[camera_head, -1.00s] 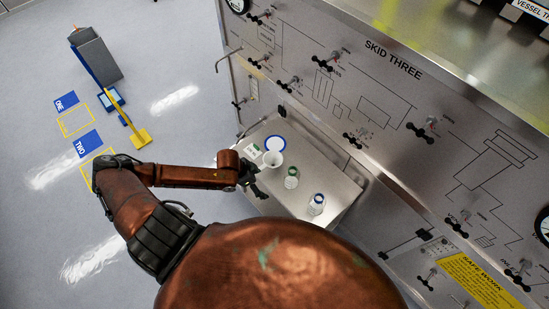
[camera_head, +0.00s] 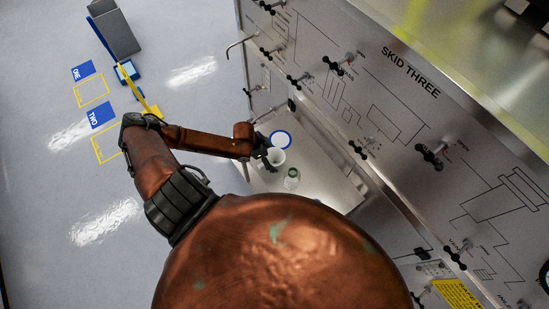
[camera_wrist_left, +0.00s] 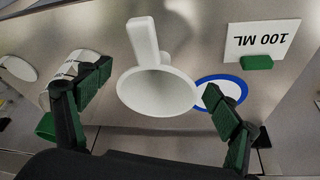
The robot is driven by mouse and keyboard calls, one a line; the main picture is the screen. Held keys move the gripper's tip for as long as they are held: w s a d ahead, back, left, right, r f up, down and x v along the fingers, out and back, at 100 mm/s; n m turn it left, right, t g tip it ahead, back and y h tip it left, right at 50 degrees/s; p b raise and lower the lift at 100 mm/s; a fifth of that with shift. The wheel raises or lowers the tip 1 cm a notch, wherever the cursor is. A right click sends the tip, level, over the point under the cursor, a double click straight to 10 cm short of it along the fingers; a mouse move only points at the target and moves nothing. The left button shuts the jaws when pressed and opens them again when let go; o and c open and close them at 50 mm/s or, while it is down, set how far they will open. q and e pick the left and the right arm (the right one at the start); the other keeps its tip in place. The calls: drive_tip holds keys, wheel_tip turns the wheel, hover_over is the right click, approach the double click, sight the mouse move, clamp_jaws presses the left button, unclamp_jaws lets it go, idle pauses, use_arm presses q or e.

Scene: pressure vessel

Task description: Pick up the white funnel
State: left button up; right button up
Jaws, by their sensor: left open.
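The white funnel (camera_head: 277,157) is on the steel shelf (camera_head: 325,177) of the skid, next to my left gripper (camera_head: 265,160). My right gripper is not in view.
A blue-rimmed white disc (camera_head: 281,140) lies close to the funnel. The wrist view shows a "100 ML" card (camera_wrist_left: 262,40) in a green stand. The skid panel (camera_head: 400,120) with valves rises behind the shelf.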

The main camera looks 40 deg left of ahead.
sight(273, 160)
use_arm(q)
drive_tip(key=x, duration=0.3)
drive_tip(key=shift+f, duration=0.45)
drive_tip(key=c, duration=1.3)
drive_tip(key=shift+c, duration=0.4)
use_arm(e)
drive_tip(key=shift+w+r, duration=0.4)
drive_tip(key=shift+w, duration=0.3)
use_arm(q)
drive_tip(key=shift+c, duration=0.5)
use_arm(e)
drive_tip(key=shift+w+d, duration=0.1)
